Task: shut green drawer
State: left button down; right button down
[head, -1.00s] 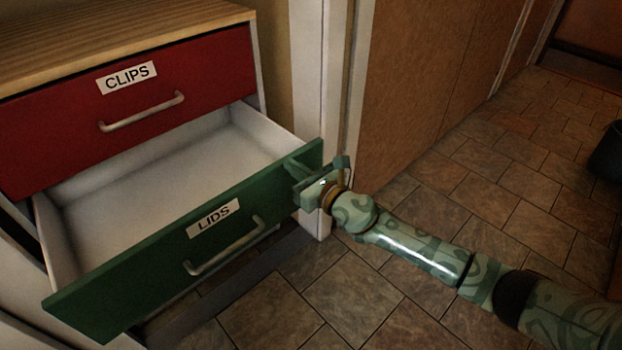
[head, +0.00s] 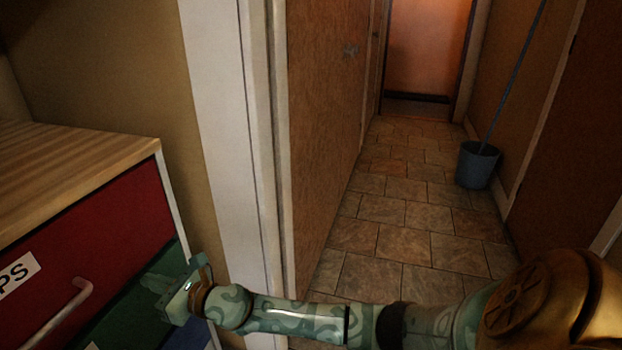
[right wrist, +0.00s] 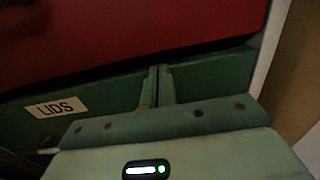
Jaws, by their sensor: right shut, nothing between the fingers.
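The green drawer's front (head: 118,318) is at the lower left in the head view, just below the red drawer. It looks about level with the red front, and no open interior shows. In the right wrist view the green front (right wrist: 90,88) carries a LIDS label (right wrist: 57,107). My right gripper (head: 158,284) is shut and empty, with its fingers pointing at the right part of the green front. In the right wrist view its fingertips (right wrist: 157,78) appear to touch the front, right of the label. My left gripper is not in view.
The red drawer (head: 110,225) with its handle sits above, under a wooden top (head: 70,165). A blue surface (head: 200,338) shows below the green front. A white door frame (head: 228,130) stands right of the cabinet. The tiled floor (head: 400,220) is open, with a blue bucket (head: 476,168) farther back.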

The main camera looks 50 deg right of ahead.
jog(key=shift+w+d+r, duration=0.1)
jog(key=shift+w+r, duration=0.05)
jog(key=shift+r, duration=0.15)
